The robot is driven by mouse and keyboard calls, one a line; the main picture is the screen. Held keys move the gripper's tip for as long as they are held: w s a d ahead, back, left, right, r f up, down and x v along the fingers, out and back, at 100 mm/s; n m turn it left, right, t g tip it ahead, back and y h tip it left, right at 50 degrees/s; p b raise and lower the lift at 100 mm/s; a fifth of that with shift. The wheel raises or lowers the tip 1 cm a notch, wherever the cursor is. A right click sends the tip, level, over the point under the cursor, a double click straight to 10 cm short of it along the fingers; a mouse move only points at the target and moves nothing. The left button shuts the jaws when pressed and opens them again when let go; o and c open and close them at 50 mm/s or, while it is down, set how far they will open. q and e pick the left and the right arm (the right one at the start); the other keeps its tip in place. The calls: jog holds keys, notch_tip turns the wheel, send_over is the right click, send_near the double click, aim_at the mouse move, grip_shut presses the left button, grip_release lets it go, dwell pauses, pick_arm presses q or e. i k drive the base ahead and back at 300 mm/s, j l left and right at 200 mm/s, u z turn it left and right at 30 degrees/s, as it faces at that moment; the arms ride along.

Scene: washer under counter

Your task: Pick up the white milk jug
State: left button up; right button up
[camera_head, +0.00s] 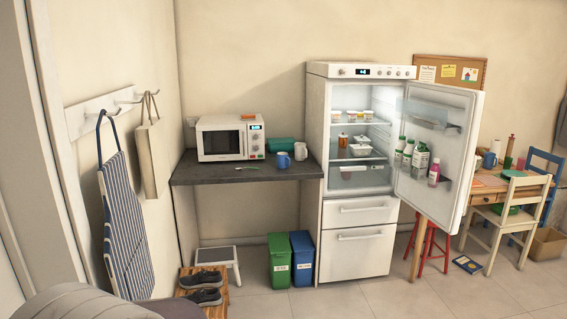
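A small white jug (300,152) stands upright on the dark counter (235,174), near its right end beside the fridge. A blue mug (283,160) stands just left of it. The open fridge door (464,130) holds several bottles and cartons, among them a white and green container (420,160); I cannot read its label. Neither of my grippers is in view, and nothing is touching the jug.
A microwave (230,138) and a teal box (280,145) are on the counter. The open fridge (357,207) stands to its right. Green (279,262) and blue (302,260) bins and a step stool (217,256) are on the floor. Floor in front of the fridge is clear.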

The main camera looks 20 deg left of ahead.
aim_at(300, 151)
jog(key=i+j+u, duration=0.1)
jog(key=i+u, duration=0.15)
jog(key=i, duration=0.2)
jog(key=i+u, duration=0.3)
jog(key=i, duration=0.15)
